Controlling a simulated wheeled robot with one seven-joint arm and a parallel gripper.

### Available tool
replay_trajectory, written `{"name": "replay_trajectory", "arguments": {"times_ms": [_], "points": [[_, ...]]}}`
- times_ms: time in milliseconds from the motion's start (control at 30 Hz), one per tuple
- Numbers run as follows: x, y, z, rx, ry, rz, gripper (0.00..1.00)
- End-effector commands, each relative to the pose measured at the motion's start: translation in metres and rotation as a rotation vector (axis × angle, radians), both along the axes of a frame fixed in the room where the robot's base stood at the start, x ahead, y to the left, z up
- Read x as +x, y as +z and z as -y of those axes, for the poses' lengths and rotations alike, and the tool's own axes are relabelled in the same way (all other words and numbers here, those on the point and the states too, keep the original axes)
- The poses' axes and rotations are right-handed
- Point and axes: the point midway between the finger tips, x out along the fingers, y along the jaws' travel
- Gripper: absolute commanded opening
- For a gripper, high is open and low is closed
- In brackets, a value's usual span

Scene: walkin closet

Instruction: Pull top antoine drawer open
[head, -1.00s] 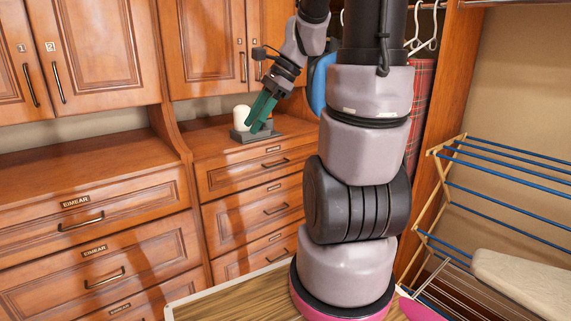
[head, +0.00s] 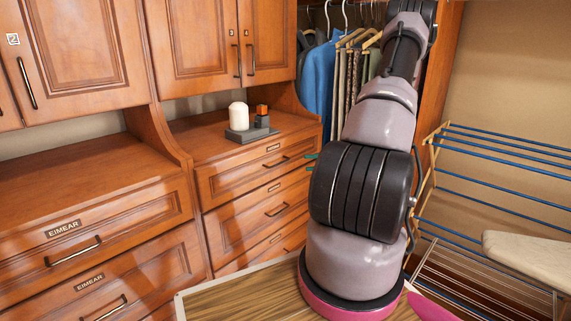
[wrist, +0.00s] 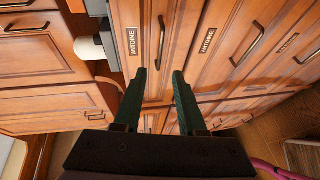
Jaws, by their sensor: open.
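The top Antoine drawer (head: 235,180) is the upper drawer of the middle cabinet, below the counter, and looks shut. Its bar handle (head: 276,162) is dark metal. In the wrist view the drawer (wrist: 137,75) appears turned sideways, with its handle (wrist: 161,43) beside an ANTOINE label (wrist: 131,41). My gripper (wrist: 160,74) is open and empty, its two green fingers pointing toward the drawer front. In that view the handle lies in line with the gap between the fingertips; I cannot tell the remaining distance. In the head view my arm hides most of the gripper.
A white candle (head: 238,116) and a grey tray (head: 249,134) stand on the counter above. A second Antoine drawer handle (wrist: 248,42) is beneath the top one. Eimear drawers (head: 120,222) are at left. A drying rack (head: 500,150) stands at right.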

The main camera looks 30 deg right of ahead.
Motion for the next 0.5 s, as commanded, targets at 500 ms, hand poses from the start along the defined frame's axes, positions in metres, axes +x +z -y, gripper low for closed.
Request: {"name": "replay_trajectory", "arguments": {"times_ms": [500], "points": [[0.057, -0.016, -0.054, 0.007, -0.001, -0.002, 0.40]]}}
